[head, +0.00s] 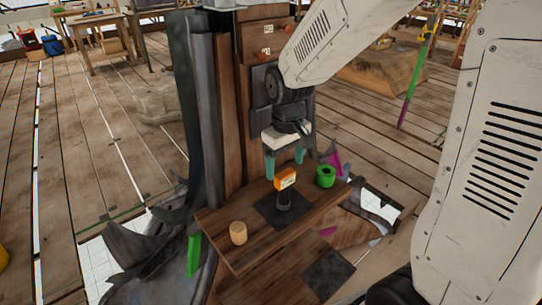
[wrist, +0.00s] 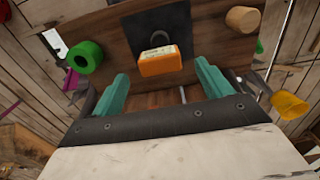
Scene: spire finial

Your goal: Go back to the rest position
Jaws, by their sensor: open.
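My gripper (head: 285,162) is open, with two teal fingers, and hangs above the wooden shelf (head: 228,225). In the wrist view the fingers of my gripper (wrist: 160,92) are spread and nothing is held between them. An orange block (head: 286,180) with a pale label stands on top of a dark post (head: 284,200) on a dark square plate (head: 268,208). In the wrist view the orange block (wrist: 158,62) lies just beyond the fingertips, apart from them. The lower part of the post is hidden in the wrist view.
A green ring-shaped piece (head: 325,176) sits on the shelf's right and a tan wooden cylinder (head: 238,233) on its left. A wooden column (head: 228,110) with grey draped cloth (head: 195,120) rises behind the shelf. Plank floor surrounds it, with a workbench (head: 95,35) at the back left.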

